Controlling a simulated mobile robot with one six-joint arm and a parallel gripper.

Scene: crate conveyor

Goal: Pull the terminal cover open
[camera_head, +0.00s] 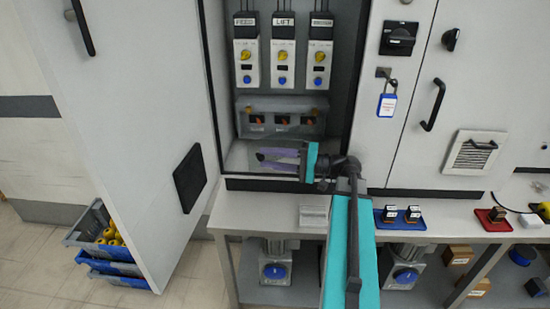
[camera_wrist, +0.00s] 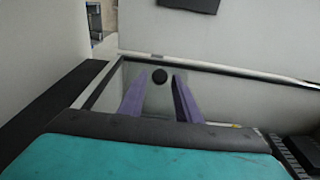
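The terminal cover (camera_head: 283,103) appears as a grey translucent panel low in the open cabinet, over a row of dark terminals with orange-red parts. It looks closed. My gripper (camera_head: 260,157) is just below it at the cabinet floor, pointing left, with purple fingers. In the wrist view my gripper (camera_wrist: 158,79) is open, its fingers apart with nothing held. I cannot tell whether this knob belongs to the cover.
Three modules with yellow and blue knobs (camera_head: 283,62) stand above the cover. The open cabinet door (camera_head: 135,120) is at left, with blue crates (camera_head: 105,245) behind it. A blue padlock tag (camera_head: 387,105) hangs at right. A bench (camera_head: 275,212) runs below.

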